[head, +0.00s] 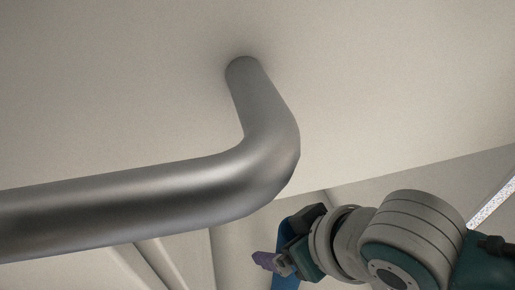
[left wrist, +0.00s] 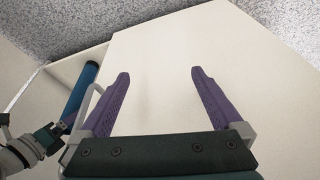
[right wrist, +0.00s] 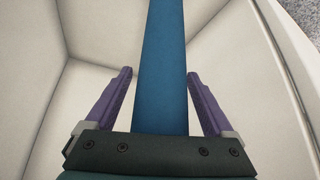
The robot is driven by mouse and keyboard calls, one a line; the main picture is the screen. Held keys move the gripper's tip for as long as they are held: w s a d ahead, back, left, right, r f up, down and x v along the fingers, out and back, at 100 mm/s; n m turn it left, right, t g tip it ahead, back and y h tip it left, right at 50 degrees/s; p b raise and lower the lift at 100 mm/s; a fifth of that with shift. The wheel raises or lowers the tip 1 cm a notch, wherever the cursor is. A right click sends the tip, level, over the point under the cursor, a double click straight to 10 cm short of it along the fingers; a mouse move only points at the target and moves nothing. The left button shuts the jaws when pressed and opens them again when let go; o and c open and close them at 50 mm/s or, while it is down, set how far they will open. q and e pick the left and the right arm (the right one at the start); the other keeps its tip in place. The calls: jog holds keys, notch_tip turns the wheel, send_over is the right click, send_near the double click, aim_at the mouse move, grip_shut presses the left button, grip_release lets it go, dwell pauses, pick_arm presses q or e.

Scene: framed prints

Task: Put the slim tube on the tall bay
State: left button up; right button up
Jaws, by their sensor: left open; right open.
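The slim tube is blue. In the right wrist view the tube (right wrist: 160,60) runs lengthwise between the two purple fingers of my right gripper (right wrist: 160,73), which is open with narrow gaps on both sides. In the left wrist view the tube (left wrist: 84,86) leans in a cream-walled opening, with my right gripper (left wrist: 62,130) beside it. In the head view my right gripper (head: 268,262) is at the bottom, in front of a bit of the tube (head: 287,228). My left gripper (left wrist: 160,78) is open and empty before a plain cream panel. I cannot tell which compartment is the tall bay.
A thick bent metal bar (head: 150,193) fixed to a cream panel (head: 400,80) fills much of the head view, very close. Cream walls (right wrist: 30,70) enclose the tube's space on the left and right. Speckled grey floor (left wrist: 90,20) shows beyond.

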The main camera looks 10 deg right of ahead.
jog(key=shift+r, duration=0.1)
jog(key=p+v, duration=1.2)
jog(key=p, duration=0.2)
jog(key=shift+p, duration=0.35)
jog(key=shift+r, duration=0.1)
